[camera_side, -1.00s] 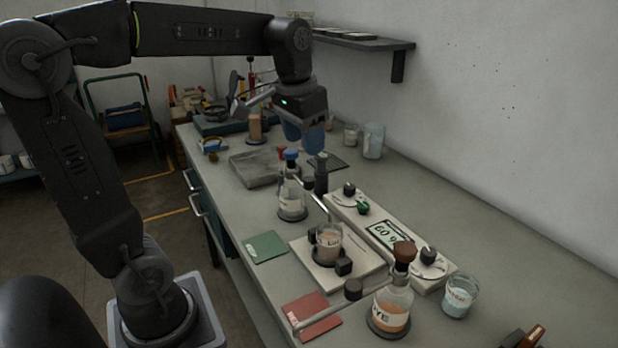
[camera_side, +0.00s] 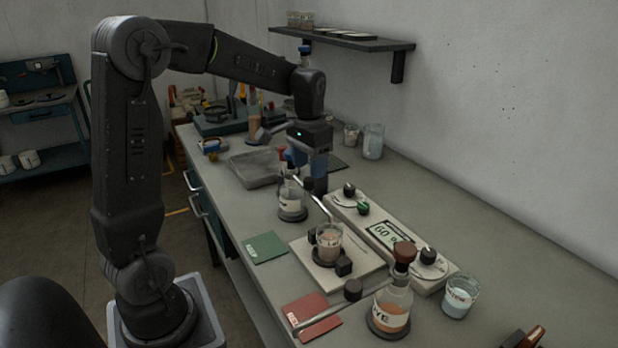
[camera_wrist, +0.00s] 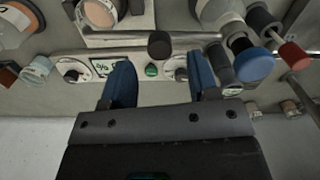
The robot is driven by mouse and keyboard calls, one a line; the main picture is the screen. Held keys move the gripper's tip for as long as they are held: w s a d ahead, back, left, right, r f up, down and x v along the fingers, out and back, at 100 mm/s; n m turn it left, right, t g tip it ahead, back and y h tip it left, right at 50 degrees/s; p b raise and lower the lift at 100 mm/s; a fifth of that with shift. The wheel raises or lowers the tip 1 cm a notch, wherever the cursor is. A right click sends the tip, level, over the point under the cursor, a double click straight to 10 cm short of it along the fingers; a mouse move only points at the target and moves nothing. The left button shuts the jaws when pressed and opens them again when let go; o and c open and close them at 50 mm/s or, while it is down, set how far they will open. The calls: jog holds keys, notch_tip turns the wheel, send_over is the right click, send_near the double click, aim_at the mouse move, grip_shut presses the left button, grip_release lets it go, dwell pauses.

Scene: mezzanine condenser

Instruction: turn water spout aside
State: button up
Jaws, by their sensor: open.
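The water spout (camera_wrist: 120,41) appears to be the thin metal rod beyond my fingers in the wrist view. A black knob (camera_wrist: 160,45) sits along it. In the side view the rod (camera_side: 322,208) slants toward the glass beaker (camera_side: 329,242), beside a dark upright post (camera_side: 320,187). My gripper (camera_wrist: 163,82) is open, with nothing seen between its blue fingers. The right finger is close to a dark cylinder (camera_wrist: 220,63); I cannot tell whether they touch. In the side view my gripper (camera_side: 314,170) is low over the post and hides its top.
A flask (camera_side: 291,202) stands close on the left, with blue (camera_wrist: 254,66) and red (camera_wrist: 294,56) caps near my right finger. A control panel (camera_side: 375,228) with dials runs along the right. A brown-stoppered flask (camera_side: 393,307) stands in front. The back right bench is fairly clear.

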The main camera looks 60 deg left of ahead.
jog(key=shift+f, duration=1.9)
jog(key=shift+c, duration=0.4)
grip_shut()
